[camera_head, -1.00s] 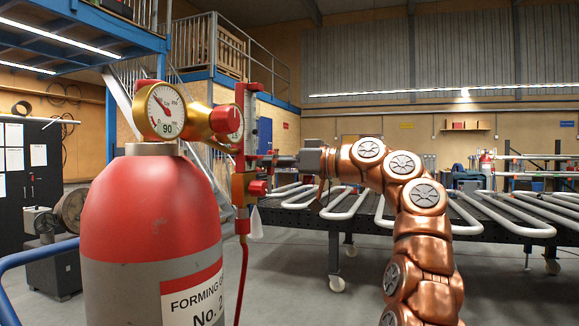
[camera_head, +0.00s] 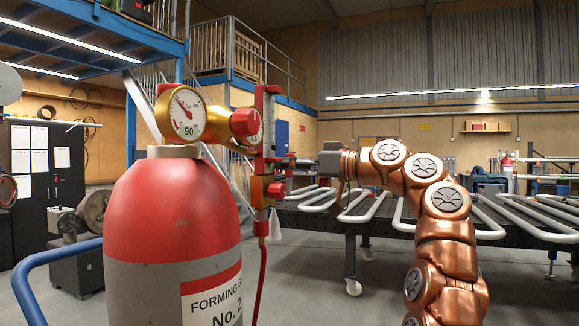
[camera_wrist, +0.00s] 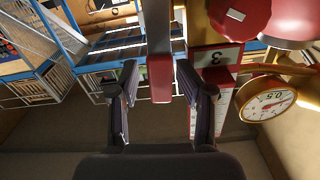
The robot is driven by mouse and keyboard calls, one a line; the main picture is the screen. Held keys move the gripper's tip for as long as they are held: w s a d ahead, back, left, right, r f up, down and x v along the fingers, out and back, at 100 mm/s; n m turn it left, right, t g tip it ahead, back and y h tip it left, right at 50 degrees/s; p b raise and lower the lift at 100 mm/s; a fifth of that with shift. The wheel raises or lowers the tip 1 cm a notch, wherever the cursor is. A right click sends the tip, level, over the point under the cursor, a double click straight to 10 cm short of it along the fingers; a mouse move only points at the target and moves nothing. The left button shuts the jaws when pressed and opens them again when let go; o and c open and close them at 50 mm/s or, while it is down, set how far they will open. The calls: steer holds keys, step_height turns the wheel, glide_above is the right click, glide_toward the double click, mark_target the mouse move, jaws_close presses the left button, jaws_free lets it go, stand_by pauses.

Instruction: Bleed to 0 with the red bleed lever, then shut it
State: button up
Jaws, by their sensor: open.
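The forming-gas cylinder (camera_head: 170,215), red on top and grey below, stands in front of me. A round gauge (camera_head: 186,115) marked 90 sits on its brass regulator, needle pointing up and left; a second gauge (camera_wrist: 268,103) shows in the wrist view, its reading too small to tell. A red-framed flowmeter (camera_head: 268,105) stands upright to the right. My gripper (camera_head: 291,161) is beside it; the wrist view shows its fingers (camera_wrist: 161,103) apart. A red-ended lever (camera_wrist: 160,78) on a grey bar appears between them, with gaps on both sides; I cannot tell how deep it lies.
A red knob (camera_head: 244,121) projects from the regulator, and a lower red knob (camera_head: 277,190) sits under the flowmeter. A red hose (camera_head: 261,275) hangs down. A dark table (camera_head: 380,217) with white coils stands behind my arm. A blue rail (camera_head: 30,285) is at lower left.

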stand_by(0.3)
steer(key=v, duration=0.8)
stand_by(0.5)
